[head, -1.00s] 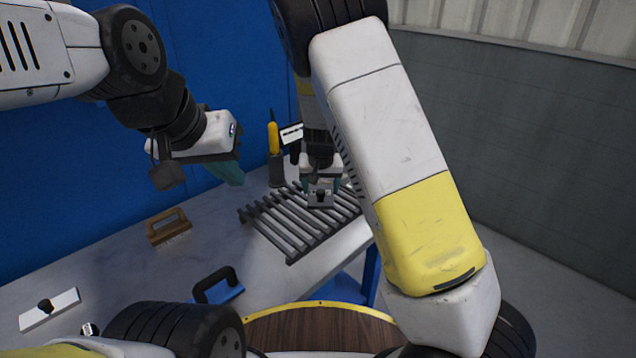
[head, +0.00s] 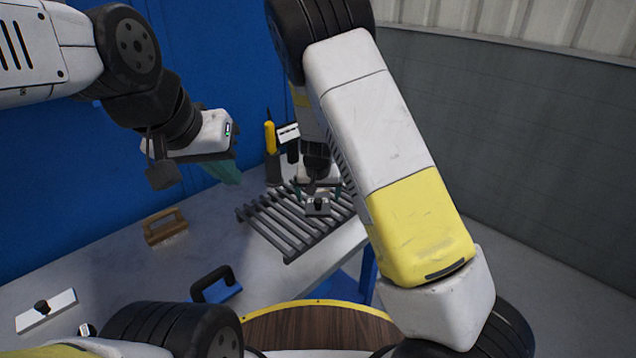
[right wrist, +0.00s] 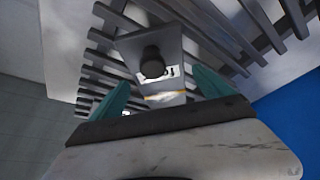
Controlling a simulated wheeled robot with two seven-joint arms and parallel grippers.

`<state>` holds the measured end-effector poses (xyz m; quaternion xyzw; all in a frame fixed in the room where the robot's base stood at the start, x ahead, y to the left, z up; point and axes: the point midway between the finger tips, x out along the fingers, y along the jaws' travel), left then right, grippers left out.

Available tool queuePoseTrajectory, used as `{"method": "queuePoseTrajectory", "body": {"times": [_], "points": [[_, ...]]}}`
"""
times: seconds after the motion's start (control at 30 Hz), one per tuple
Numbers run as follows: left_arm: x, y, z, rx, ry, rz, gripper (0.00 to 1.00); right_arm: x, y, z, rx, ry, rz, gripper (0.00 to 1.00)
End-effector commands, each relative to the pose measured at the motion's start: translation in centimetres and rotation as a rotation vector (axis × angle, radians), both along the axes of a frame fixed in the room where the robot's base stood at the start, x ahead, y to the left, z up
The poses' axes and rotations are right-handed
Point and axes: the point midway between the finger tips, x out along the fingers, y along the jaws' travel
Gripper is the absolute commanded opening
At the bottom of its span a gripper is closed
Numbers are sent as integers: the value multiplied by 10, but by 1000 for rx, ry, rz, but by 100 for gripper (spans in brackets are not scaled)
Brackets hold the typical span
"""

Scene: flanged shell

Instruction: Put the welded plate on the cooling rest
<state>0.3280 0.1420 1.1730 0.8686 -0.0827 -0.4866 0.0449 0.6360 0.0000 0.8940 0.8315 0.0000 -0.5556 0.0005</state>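The welded plate (head: 318,208), a small grey plate with a black knob, appears over the slats of the cooling rest (head: 275,228), a dark slatted grate on the bench. The plate also shows in the right wrist view (right wrist: 158,48) with the slats behind it. My right gripper (head: 318,190) is just above and behind the plate. Its teal fingers in the right wrist view (right wrist: 160,80) are spread on either side with narrow gaps to the plate. My left gripper (head: 224,171) hangs left of the rest, side-on, so its finger gap is hidden. Whether the plate touches the slats is unclear.
A wooden-handled brush (head: 165,227), a blue block with a black handle (head: 216,286) and a white plate with a black knob (head: 46,311) lie on the bench (head: 100,270). A holder with a yellow-handled tool (head: 270,150) stands behind the rest.

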Motion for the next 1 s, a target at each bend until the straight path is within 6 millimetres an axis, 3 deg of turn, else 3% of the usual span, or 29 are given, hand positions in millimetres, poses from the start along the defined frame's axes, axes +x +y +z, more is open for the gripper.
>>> {"method": "queuePoseTrajectory", "body": {"times": [0.37, 0.8, 1.0], "points": [[0, 0, 0, 0, 0, 0, 0, -2, 1, 8, 1, -1, 2, 90], [0, 0, 0, 0, 0, 0, 0, -36, 2, 88, 2, -2, 2, 90], [0, 0, 0, 0, 0, 0, 0, -44, 1, 109, 2, -1, 1, 90]]}}
